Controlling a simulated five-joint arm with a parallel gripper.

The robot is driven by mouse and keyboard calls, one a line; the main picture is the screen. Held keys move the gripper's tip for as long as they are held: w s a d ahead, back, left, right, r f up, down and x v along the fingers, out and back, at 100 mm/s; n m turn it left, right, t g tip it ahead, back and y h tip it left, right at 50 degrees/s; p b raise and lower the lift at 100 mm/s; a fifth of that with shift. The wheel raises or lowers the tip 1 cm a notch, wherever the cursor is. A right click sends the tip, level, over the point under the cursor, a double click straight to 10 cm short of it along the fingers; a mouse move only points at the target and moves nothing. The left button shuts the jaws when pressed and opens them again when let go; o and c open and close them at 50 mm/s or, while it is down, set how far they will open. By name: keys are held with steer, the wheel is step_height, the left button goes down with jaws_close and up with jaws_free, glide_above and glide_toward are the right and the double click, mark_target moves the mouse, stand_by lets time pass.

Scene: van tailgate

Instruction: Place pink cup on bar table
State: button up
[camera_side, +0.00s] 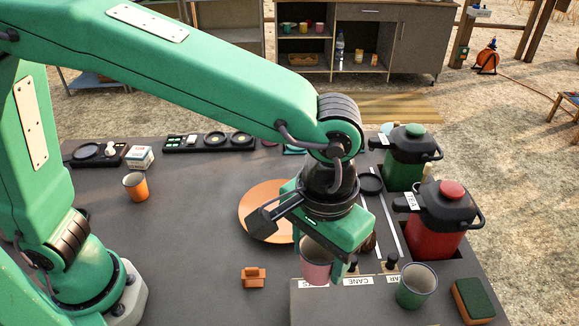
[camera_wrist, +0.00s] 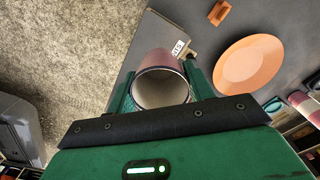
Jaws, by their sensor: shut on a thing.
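The pink cup (camera_side: 315,265) is in my gripper (camera_side: 325,252), in front of the orange plate in the side view. In the wrist view my gripper (camera_wrist: 161,88) has one green finger on each side of the pink cup (camera_wrist: 158,60), whose pale open mouth faces the camera. The bar table (camera_side: 180,235) is the dark grey top below the arm; it also shows in the wrist view (camera_wrist: 285,25). The cup overlaps the labelled box in the side view. I cannot tell how far its base is above the surface.
An orange plate (camera_side: 257,225), small orange block (camera_side: 254,277), orange cup (camera_side: 136,187) and green cup (camera_side: 416,286) stand around. Green (camera_side: 402,172) and red (camera_side: 433,233) flasks and a sponge (camera_side: 472,300) are on the right. The left middle of the table is clear.

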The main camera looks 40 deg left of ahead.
steer(key=shift+a, duration=0.1)
steer(key=w+a+f+n, duration=0.25)
steer(key=w+a, duration=0.35)
steer(key=a, duration=0.3)
steer(key=w+a+f+n, duration=0.1)
steer(key=w+a+n, duration=0.3)
steer(key=w+a, duration=0.35)
steer(key=a+f+n, duration=0.2)
steer(key=a+f, duration=0.1)
steer(key=a, duration=0.8)
steer(key=w+a+f+n, duration=0.1)
steer(key=a+f+n, duration=0.2)
steer(key=a, duration=0.9)
steer(key=w+a+f+n, duration=0.1)
steer(key=a+f, duration=0.3)
steer(key=a, duration=0.7)
steer(key=shift+w+a+f+n, duration=0.1)
steer(key=shift+a+f+n, duration=0.1)
steer(key=shift+n, duration=0.55)
steer(key=shift+f, duration=0.1)
steer(key=shift+f, duration=1.9)
steer(key=shift+f, duration=0.15)
